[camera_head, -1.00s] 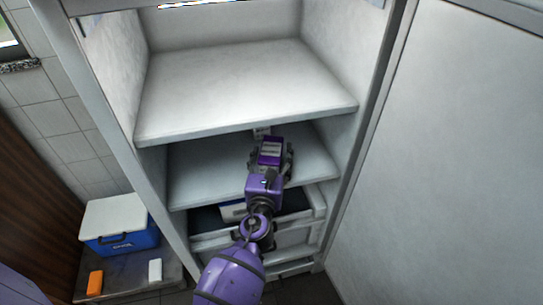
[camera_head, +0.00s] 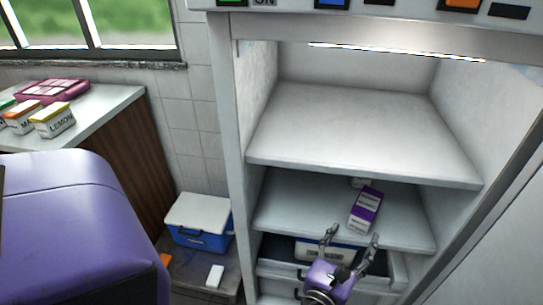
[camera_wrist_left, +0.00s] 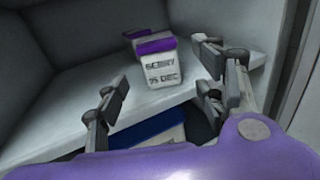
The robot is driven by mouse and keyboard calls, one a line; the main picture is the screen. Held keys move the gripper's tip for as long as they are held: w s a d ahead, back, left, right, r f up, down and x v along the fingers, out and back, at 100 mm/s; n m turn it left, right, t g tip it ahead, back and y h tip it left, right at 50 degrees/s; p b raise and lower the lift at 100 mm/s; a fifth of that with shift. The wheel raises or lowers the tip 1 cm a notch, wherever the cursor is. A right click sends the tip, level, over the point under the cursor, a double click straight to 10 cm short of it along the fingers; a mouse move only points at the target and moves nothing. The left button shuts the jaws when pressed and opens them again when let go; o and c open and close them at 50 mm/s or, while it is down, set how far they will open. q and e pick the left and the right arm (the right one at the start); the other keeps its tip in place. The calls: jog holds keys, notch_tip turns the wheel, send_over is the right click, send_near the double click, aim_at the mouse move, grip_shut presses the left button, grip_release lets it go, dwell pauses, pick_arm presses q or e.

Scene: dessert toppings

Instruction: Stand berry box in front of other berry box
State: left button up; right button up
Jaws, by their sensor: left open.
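The wrist view shows a clear gap between fingers and box. My right gripper is out of view.
Below the shelf is a drawer holding a white and blue container (camera_head: 330,250). The upper shelf (camera_head: 365,135) is empty. A blue cooler (camera_head: 200,222) stands left of the fridge. A counter (camera_head: 100,125) at left holds small boxes and a pink tray (camera_head: 52,90).

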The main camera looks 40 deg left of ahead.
pick_arm(q)
jog(key=shift+f, duration=0.1)
jog(key=s+a+f+n+g, duration=0.2)
jog(key=s+f+n+g, duration=0.1)
jog(key=s+f+n, duration=0.55)
jog(key=s+a+f+n+g, duration=0.3)
jog(key=s+f+n, duration=0.45)
jog(key=s, duration=0.25)
jog(key=s+d+f+n+g+h, duration=0.1)
jog(key=s+f+n+g, duration=0.1)
jog(key=s+n, duration=0.6)
jog(key=s+d+f+n+g+h, duration=0.1)
jog(key=s+f+n+g+h, duration=0.1)
jog(key=s+n, duration=0.7)
jog(key=s+f+g, duration=0.1)
jog(key=s+f, duration=0.1)
jog(key=s, duration=0.2)
jog(key=shift+s+d+h, duration=0.25)
jog(key=shift+s+h, duration=0.05)
jog(key=shift+d, duration=0.1)
